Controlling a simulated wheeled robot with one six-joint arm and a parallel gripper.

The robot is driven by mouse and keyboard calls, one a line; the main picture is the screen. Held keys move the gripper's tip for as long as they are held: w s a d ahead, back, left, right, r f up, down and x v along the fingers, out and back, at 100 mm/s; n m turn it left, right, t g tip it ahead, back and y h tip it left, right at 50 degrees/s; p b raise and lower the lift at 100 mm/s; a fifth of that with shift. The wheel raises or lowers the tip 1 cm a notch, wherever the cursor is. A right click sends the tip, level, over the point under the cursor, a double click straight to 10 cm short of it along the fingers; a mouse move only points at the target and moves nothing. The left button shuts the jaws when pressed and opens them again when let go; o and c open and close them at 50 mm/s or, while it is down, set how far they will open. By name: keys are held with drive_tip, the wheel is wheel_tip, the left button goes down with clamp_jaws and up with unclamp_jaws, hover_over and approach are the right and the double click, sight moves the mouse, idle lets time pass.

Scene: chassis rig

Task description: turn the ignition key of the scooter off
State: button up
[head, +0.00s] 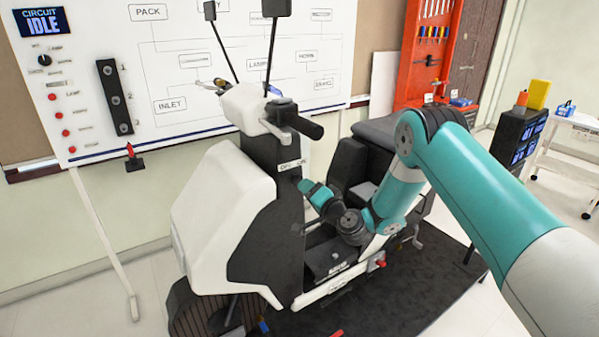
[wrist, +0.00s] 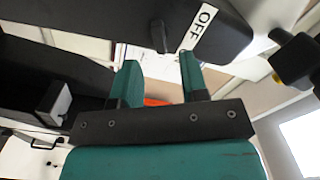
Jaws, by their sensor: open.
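The scooter (head: 222,205) stands on a dark mat, its white front shield to the left and its black column in the middle. A white OFF/ON label (head: 290,165) is on the column; in the wrist view its OFF part (wrist: 197,27) shows, tilted. A small black key-like piece (wrist: 158,37), which looks like the ignition key, sticks out beside the OFF lettering. My gripper (wrist: 158,70) is open, its two teal fingers apart with nothing seen between them. The key lies beyond the fingertips, roughly in line with the gap. In the head view my gripper (head: 302,186) is close to the column below the label.
The handlebar grip (head: 308,127) and mirrors stand above the column. The seat (head: 385,132) is behind my arm. A whiteboard with a display (head: 41,22) reading CIRCUIT IDLE is behind the scooter. A black part with a yellow end (wrist: 295,60) is at right in the wrist view.

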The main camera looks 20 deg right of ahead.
sight(298, 182)
drive_tip(key=shift+p+x, duration=1)
drive_tip(key=shift+x, duration=1.6)
clamp_jaws()
